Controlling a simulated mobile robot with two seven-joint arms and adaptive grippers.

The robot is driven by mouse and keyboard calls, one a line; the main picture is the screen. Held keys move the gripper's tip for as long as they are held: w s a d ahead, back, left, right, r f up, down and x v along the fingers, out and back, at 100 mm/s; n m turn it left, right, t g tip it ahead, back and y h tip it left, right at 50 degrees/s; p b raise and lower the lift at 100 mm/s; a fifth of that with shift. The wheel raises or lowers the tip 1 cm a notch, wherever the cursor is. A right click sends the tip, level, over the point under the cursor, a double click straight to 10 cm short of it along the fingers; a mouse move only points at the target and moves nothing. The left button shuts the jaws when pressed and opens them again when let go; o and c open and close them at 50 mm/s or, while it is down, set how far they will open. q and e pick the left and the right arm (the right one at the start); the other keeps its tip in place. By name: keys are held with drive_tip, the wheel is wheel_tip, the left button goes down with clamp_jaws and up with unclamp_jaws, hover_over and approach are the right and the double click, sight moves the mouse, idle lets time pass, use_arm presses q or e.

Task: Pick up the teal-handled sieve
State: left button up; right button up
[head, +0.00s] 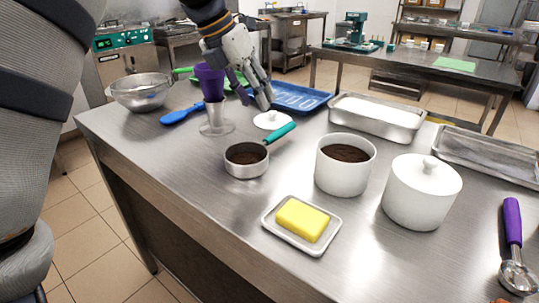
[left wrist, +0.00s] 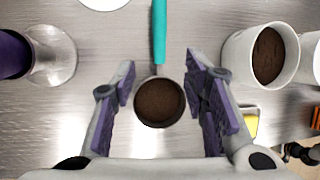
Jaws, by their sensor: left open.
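The teal-handled sieve stands on the steel table, its round metal cup (head: 246,168) holding dark brown powder. Its teal handle (head: 279,133) points up and to the right in the head view. In the left wrist view the cup (left wrist: 159,103) lies between my finger pads in the picture, and the handle (left wrist: 159,32) runs to the top edge. My left gripper (head: 256,98) is open and empty, pointing down above the table, beyond the sieve in the head view. It also shows in the left wrist view (left wrist: 163,85), apart from the sieve.
A white pot of dark powder (head: 345,172), a lidded white pot (head: 421,193) and a butter dish (head: 318,242) stand right of the sieve. A purple-handled scoop (head: 513,225) lies far right.

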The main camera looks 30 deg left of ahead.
sight(272, 134)
use_arm(q)
drive_tip(key=x, duration=1.1)
drive_tip(key=shift+s+f, duration=0.15)
drive_tip(key=shift+s, duration=0.05)
clamp_jaws()
